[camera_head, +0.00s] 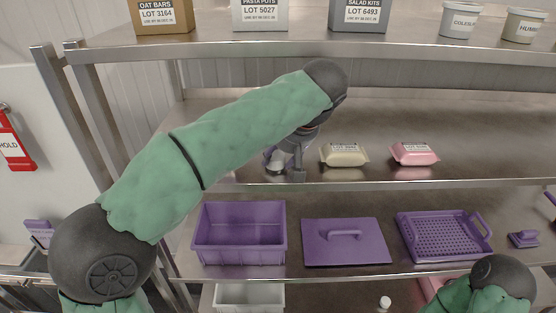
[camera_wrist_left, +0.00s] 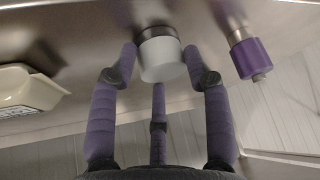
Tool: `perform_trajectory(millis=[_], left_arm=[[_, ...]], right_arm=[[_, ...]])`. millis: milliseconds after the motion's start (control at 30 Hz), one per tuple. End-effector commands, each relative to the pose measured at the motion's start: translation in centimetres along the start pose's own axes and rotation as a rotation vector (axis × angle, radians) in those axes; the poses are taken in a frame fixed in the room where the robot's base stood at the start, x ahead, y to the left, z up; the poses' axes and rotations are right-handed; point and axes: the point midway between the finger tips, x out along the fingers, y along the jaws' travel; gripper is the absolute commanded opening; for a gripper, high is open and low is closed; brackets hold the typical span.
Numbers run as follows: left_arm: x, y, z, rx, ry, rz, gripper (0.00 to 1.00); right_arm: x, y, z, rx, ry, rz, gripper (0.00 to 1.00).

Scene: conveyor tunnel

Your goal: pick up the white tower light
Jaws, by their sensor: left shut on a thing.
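The white tower light (camera_wrist_left: 163,58) is a short white cylinder with a metal band, between the purple fingers in the left wrist view. My left gripper (camera_wrist_left: 162,75) is shut on it. In the head view my left gripper (camera_head: 288,165) is at the middle shelf, partly behind my arm. Only a small white part of the light (camera_head: 274,156) shows there. I cannot tell whether the light touches the shelf. My right arm is at the lower right of the head view, and its gripper is out of sight.
A purple cylinder with a metal band (camera_wrist_left: 254,56) stands near the light. A cream pack (camera_head: 344,154) and a pink pack (camera_head: 414,153) lie to the right on the middle shelf (camera_head: 480,169). A purple bin (camera_head: 240,244) is below. The upper shelf (camera_head: 220,48) overhangs.

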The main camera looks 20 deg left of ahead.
Motion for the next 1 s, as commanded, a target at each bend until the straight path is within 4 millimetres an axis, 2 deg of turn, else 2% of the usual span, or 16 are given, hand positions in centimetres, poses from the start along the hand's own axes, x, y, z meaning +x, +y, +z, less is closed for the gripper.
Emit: perform_trajectory(millis=[267, 433, 567, 800, 1000], left_arm=[[-0.8, 0.1, -0.4, 0.001, 0.0, 0.0, 0.16], [-2.5, 0.1, -1.4, -0.001, 0.0, 0.002, 0.16], [-5.0, -0.8, -1.2, 0.001, 0.0, 0.004, 0.16], [-10.4, -2.9, -0.8, 0.002, -0.001, 0.005, 0.16], [-13.8, -5.5, 1.7, 0.003, 0.0, 0.004, 0.16]], right_arm=[[0.1, 0.0, 0.0, 0.0, 0.0, 0.0, 0.62], [0.2, 0.1, 0.0, 0.0, 0.0, 0.0, 0.62], [0.4, 0.1, 0.0, 0.0, 0.0, 0.0, 0.62], [0.3, 0.1, 0.0, 0.0, 0.0, 0.0, 0.62], [1.1, 0.4, 0.0, 0.0, 0.0, 0.0, 0.62]])
